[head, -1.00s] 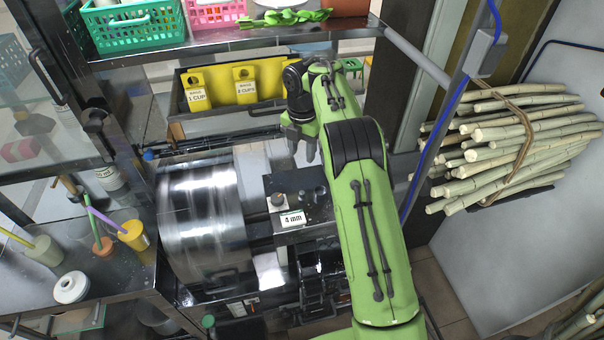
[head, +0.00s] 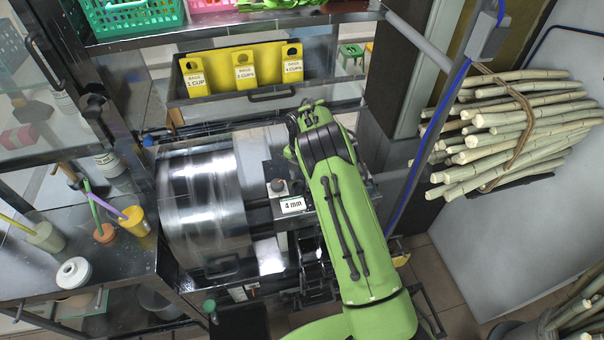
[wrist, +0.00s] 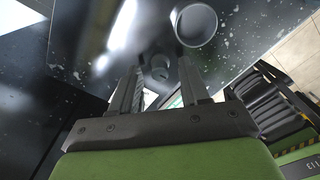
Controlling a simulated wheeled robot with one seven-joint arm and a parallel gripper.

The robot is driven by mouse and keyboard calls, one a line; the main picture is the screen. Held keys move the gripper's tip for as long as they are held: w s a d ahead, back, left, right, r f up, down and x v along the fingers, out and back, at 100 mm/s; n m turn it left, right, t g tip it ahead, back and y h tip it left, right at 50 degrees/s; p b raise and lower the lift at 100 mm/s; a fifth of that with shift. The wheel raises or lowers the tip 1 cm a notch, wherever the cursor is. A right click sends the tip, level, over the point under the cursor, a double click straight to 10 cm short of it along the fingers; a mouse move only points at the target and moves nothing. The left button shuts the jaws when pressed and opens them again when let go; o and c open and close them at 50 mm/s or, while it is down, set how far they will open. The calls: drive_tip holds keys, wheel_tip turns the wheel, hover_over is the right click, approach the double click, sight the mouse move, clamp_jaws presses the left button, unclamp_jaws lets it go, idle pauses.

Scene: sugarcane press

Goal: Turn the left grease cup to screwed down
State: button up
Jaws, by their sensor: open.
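In the wrist view my gripper (wrist: 161,76) is open, with its two fingers pointing at the dark, speckled top of the press block. A small round metal cup (wrist: 160,67) shows between the fingertips; I cannot tell whether they touch it. A larger round cup or knob (wrist: 196,25) stands just beyond the right finger. Which of these is the left grease cup is not clear. In the head view my arm covers the gripper and much of the block. A grey knob (head: 278,186) shows on the block beside my arm, above a "4 mm" label (head: 293,205).
A large shiny steel drum (head: 203,205) lies left of the block. A bundle of cane (head: 520,130) hangs at the right. A drawer with yellow bag cards (head: 244,72) is behind. A side counter (head: 115,245) at the left holds cups and a white ring.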

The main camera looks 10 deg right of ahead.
clamp_jaws()
